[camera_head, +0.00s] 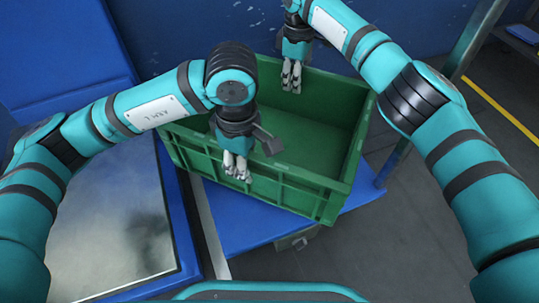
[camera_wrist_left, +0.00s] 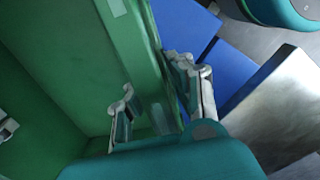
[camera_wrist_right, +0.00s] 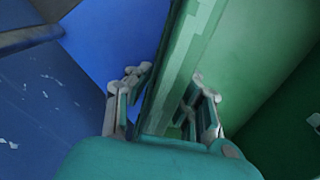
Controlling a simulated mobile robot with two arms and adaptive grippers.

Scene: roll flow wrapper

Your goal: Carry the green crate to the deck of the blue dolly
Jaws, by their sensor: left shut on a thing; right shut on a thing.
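The empty green crate (camera_head: 297,193) is in the middle of the head view, open side up and turned at an angle. My left gripper (camera_head: 237,170) is shut on its near wall, and the left wrist view shows one finger on each side of that wall (camera_wrist_left: 135,50). My right gripper (camera_head: 291,77) is shut on the far wall, with the rim between its fingers in the right wrist view (camera_wrist_right: 178,75). A flat blue deck (camera_head: 255,230) lies under the crate and looks like the blue dolly. Whether the crate touches it is hidden.
A metal panel in a blue frame (camera_head: 110,215) stands close on the left. A grey metal post (camera_head: 473,38) rises at the right, close to the crate. A blue wall (camera_head: 190,30) is behind. Grey floor (camera_head: 425,225) with a yellow line (camera_head: 505,112) is clear at the right.

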